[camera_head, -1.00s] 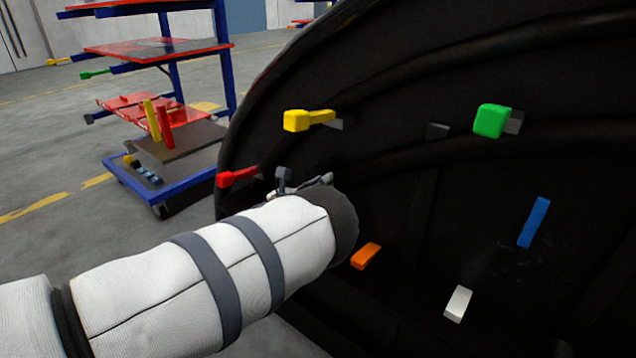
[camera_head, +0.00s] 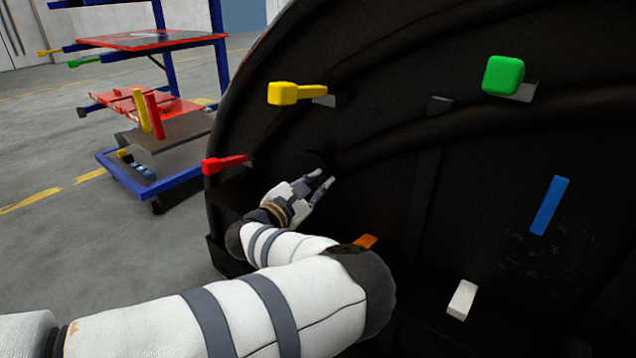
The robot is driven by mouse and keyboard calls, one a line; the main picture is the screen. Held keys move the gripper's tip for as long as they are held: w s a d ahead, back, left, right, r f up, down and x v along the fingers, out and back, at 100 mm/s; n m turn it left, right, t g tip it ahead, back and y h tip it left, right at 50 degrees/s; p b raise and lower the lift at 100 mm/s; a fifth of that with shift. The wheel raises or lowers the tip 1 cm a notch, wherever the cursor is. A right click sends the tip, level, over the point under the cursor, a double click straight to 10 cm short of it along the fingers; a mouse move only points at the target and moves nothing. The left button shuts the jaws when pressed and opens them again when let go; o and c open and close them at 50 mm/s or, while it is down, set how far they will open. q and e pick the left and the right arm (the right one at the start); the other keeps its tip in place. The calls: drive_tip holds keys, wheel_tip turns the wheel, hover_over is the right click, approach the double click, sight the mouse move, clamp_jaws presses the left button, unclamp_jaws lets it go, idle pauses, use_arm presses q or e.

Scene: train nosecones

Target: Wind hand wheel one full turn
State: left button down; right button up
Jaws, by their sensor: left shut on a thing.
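My left gripper (camera_head: 320,186) is in front of the black curved inner wall of the nosecone (camera_head: 400,80), below and right of the red handle. It is shut on a dark part at its fingertips, which I take to be the hand wheel (camera_head: 314,161). The wheel is very hard to make out against the black wall, and its outline and turn angle cannot be told. My left arm comes in from the lower left and bends back toward the wall. My right gripper is not in view.
A red handle (camera_head: 224,163), a yellow one (camera_head: 284,93) and a green one (camera_head: 503,75) stick out of the wall. Blue (camera_head: 550,205), white (camera_head: 462,299) and orange (camera_head: 367,241) blocks sit lower; my arm partly covers the orange one. A blue cart (camera_head: 165,186) stands left on open floor.

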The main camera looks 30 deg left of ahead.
use_arm(q)
drive_tip(key=shift+f+m, duration=0.3)
drive_tip(key=shift+m, duration=0.1)
idle(0.3)
drive_tip(key=c, duration=1.5)
unclamp_jaws()
drive_tip(key=shift+d, duration=0.1)
drive_tip(key=shift+s, duration=0.1)
drive_tip(key=s, duration=1.2)
drive_tip(key=shift+r, duration=0.1)
